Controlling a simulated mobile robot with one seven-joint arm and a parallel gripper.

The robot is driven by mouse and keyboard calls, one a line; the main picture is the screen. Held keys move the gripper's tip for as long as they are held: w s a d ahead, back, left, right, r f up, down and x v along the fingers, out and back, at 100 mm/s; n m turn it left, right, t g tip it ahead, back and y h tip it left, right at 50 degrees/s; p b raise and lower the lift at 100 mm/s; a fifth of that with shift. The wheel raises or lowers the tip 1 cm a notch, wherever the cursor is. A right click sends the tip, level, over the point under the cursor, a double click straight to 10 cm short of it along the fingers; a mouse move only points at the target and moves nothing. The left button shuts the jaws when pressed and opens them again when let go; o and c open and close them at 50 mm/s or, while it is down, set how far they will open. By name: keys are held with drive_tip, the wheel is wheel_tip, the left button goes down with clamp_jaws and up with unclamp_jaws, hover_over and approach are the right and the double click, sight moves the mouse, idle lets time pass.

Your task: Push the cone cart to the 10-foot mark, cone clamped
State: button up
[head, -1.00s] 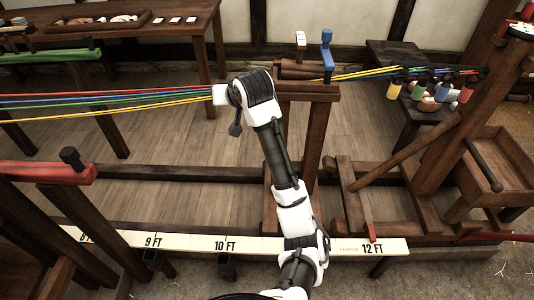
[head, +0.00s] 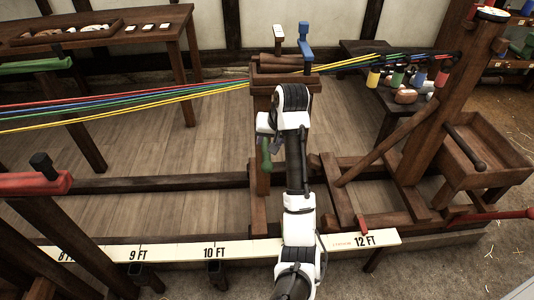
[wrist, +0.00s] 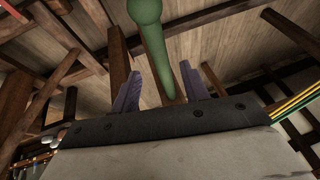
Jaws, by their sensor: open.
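The cone cart (head: 262,112) is a dark wooden frame standing on the rails, with the brown grooved cone (head: 285,62) lying across its top. A blue clamp handle (head: 305,50) stands upright over the cone's right end; whether it grips the cone is not clear. A green handle (head: 266,158) hangs beside my gripper in the head view. In the wrist view the green handle (wrist: 155,45) lies between my gripper's open purple fingers (wrist: 160,75), not clamped. The scale's 10 FT mark (head: 215,251) is left of the cart; my arm hides the strip nearest it.
Coloured strands (head: 140,109) run left from the cart and right to bobbins (head: 420,78). A red peg (head: 364,223) stands near 12 FT. A wooden post (head: 430,120) and open box (head: 490,150) are right. Rails left of the cart look clear.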

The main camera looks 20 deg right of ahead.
sight(267, 146)
drive_tip(key=x, duration=0.5)
clamp_jaws()
idle(0.3)
